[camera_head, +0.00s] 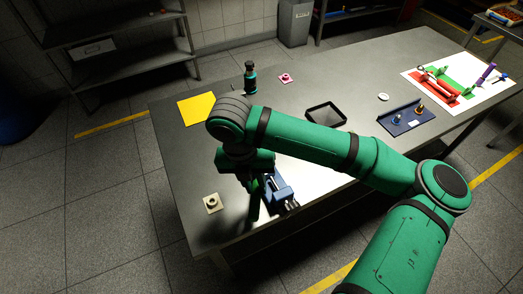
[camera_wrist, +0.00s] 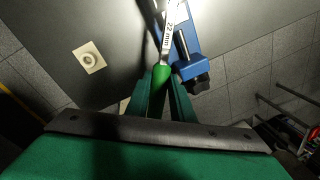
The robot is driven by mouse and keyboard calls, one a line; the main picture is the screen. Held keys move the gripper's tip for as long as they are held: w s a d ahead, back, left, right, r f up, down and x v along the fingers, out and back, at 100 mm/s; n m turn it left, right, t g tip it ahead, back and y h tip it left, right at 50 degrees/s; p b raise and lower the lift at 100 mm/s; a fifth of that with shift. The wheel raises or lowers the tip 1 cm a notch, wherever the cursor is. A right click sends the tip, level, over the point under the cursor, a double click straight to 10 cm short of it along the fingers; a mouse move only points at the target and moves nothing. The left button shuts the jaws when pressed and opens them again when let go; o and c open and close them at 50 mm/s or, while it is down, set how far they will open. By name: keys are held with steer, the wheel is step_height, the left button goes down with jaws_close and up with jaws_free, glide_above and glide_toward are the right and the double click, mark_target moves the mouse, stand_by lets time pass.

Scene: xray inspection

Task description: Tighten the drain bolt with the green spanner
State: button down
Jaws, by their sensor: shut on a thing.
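My gripper (camera_wrist: 164,97) is shut on the green handle of the green spanner (camera_wrist: 161,74). The spanner's metal shank, marked 22 mm, points away from my gripper toward the top edge of the wrist view, where its far end is cut off. In the head view my gripper (camera_head: 256,204) is low over the near left end of the table, beside a blue vise (camera_head: 281,190). The vise (camera_wrist: 193,68) is close to the right of the spanner in the wrist view. I cannot make out which part is the drain bolt.
A cream square plate with a round fitting (camera_head: 212,203) lies left of my gripper. A white mat (camera_head: 415,76) with tools is at far right.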

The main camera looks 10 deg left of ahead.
steer(key=shift+r, duration=0.6)
stand_by(1.1)
steer(key=shift+r, duration=0.65)
stand_by(1.1)
steer(key=shift+r, duration=1.95)
